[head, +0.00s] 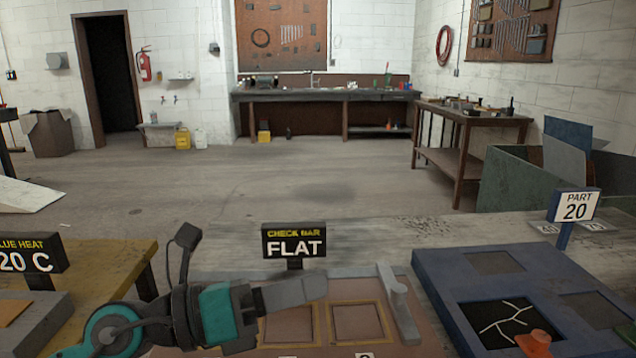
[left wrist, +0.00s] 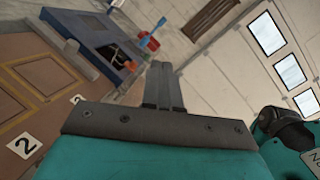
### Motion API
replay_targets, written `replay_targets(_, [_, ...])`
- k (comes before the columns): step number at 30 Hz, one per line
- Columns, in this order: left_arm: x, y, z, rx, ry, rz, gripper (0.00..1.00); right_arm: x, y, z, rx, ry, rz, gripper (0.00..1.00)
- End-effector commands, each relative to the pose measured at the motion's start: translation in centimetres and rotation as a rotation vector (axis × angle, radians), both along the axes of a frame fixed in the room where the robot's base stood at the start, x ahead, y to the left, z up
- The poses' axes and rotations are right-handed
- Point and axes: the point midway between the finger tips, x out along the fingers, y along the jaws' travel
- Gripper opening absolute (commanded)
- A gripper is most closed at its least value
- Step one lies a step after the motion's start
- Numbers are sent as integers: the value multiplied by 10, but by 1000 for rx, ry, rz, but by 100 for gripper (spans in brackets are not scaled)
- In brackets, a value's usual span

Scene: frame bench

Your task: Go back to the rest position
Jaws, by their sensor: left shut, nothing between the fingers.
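My left gripper (head: 303,290) comes in from the left in the head view and points right. Its grey fingers are together with nothing between them. It is in front of the CHECK BAR FLAT sign (head: 294,241) and over the brown board with framed squares (head: 357,322). In the left wrist view the closed fingers (left wrist: 165,85) point up, clear of the board. My right gripper is not in view.
A grey bar (head: 398,303) lies on the board's right side. The blue tray (head: 437,283) with dark recesses and an orange knob (head: 534,342) is at right, below a PART 20 sign (head: 575,206). A BLUE HEAT sign (head: 28,254) stands left. Open floor lies beyond.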

Motion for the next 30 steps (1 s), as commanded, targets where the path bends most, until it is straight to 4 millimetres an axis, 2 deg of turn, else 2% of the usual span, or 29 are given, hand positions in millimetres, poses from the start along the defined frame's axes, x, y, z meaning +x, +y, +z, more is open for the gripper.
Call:
replay_targets(3, [1, 14, 32, -366, 165, 89, 0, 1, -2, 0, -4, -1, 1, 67])
replay_targets(6, [13, 43, 45, -654, 325, 199, 0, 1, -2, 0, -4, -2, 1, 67])
replay_targets(8, [22, 65, 43, -814, 432, 281, 0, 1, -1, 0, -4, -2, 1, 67])
replay_targets(11, [35, 105, 24, -1060, 620, 440, 0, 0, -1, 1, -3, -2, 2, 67])
replay_targets(14, [40, 143, -15, -1275, 826, 626, 0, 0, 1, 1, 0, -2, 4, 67])
replay_targets(15, [39, 157, -36, -1352, 913, 707, 0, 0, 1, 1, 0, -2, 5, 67])
replay_targets(17, [32, 175, -69, -1455, 1045, 835, 0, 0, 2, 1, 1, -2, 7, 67])
replay_targets(19, [17, 191, -111, -1554, 1203, 995, 0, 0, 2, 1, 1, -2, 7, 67])
replay_targets(21, [-5, 201, -151, -1627, 1356, 1155, 0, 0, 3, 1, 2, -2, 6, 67])
replay_targets(24, [-39, 207, -194, -1683, 1539, 1347, 0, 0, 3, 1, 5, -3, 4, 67])
replay_targets(30, [-102, 203, -247, -1697, 1811, 1639, 0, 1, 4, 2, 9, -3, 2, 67])
